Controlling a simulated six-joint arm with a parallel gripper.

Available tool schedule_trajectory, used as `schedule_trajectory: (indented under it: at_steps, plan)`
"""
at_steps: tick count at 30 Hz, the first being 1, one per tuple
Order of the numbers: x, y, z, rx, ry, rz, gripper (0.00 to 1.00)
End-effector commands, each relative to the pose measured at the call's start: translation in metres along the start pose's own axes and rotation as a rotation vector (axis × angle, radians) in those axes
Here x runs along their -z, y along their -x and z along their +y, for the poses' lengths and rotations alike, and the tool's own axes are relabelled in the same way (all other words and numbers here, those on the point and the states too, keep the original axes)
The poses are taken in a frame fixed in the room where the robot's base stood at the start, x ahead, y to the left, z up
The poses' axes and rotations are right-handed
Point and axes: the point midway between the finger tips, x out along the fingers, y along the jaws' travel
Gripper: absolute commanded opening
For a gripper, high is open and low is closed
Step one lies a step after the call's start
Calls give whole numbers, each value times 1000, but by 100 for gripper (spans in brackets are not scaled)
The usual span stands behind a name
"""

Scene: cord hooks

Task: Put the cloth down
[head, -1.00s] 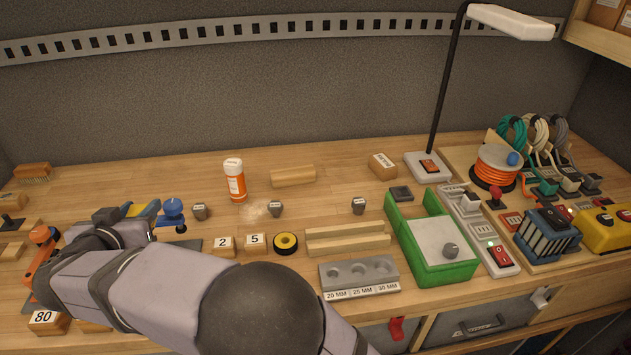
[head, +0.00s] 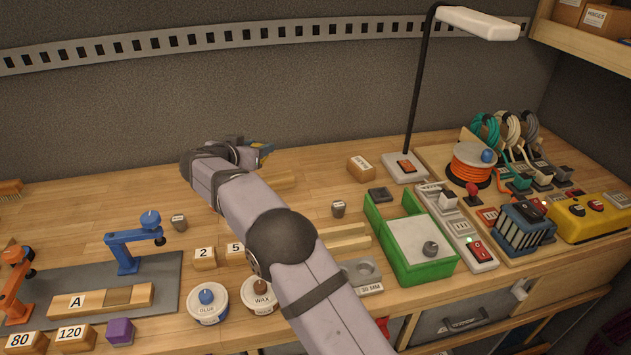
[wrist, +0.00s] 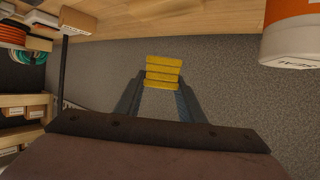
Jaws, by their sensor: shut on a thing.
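My gripper (head: 264,152) is raised over the back middle of the bench, in front of the grey wall. In the wrist view, my gripper (wrist: 163,85) has its two dark fingers shut on a yellow, ridged thing (wrist: 163,72), which looks like the folded cloth. In the head view only small yellow bits (head: 266,149) of it show at the fingertips; my wrist hides the rest. The cloth is clear of the bench top, against the wall as background.
An orange bottle with a white cap (wrist: 292,40) is close by in the wrist view; my arm hides it in the head view. A lamp (head: 405,167) and green tray (head: 385,240) stand right. Bare bench (head: 90,195) shows left.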

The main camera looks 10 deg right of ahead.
Motion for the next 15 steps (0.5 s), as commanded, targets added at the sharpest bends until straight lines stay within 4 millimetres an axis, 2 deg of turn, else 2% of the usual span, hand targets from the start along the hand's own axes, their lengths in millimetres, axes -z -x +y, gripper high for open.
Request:
schedule_trajectory:
  at_steps: [1,6,9,15]
  plan:
    - [4,-20,17,-34,-13,-1,10]
    - [13,-68,66,-120,-50,0,10]
    - [16,-88,89,-158,-64,0,10]
    - [20,-109,117,-201,-83,0,10]
